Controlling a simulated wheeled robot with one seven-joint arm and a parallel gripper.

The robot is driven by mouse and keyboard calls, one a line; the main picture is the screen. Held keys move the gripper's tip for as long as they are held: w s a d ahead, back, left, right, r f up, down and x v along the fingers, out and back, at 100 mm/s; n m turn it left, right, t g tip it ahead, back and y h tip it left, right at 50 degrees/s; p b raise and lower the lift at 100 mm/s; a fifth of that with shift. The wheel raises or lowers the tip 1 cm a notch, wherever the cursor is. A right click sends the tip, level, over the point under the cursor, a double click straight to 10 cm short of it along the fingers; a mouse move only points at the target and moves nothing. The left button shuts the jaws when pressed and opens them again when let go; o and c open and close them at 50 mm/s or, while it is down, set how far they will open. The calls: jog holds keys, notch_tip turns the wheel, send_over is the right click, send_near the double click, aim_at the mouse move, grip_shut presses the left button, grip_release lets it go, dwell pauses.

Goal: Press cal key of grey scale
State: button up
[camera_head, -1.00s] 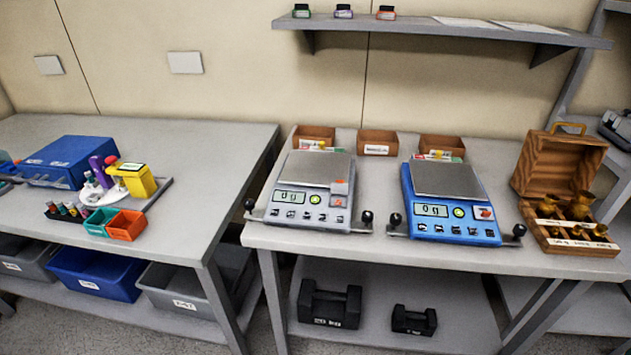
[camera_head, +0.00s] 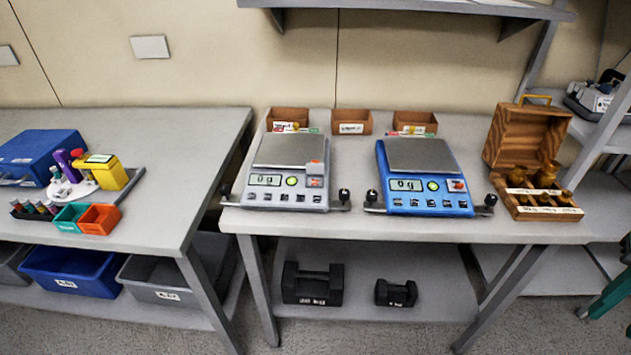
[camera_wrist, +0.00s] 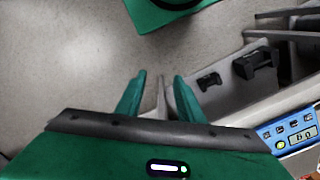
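The grey scale (camera_head: 262,190) stands on the right-hand bench with a flat metal pan, a display reading about 0 g, a green round button and a row of small dark keys. An orange-red patch marks its upper right. The key labels are too small to read, so I cannot tell which is cal. My gripper (camera_wrist: 158,92) shows in the wrist view with two green fingers apart and nothing between them. It hangs above the floor, away from the grey scale. The grey scale is not in the wrist view.
A similar blue scale (camera_head: 424,200) stands right of the grey one; part of it shows in the wrist view (camera_wrist: 293,135). A wooden weight box (camera_head: 540,165) is further right. Black weights (camera_head: 312,284) sit on the shelf below. A left bench (camera_head: 190,150) holds a blue case and bottles.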

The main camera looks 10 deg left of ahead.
grip_shut()
dwell(1.5)
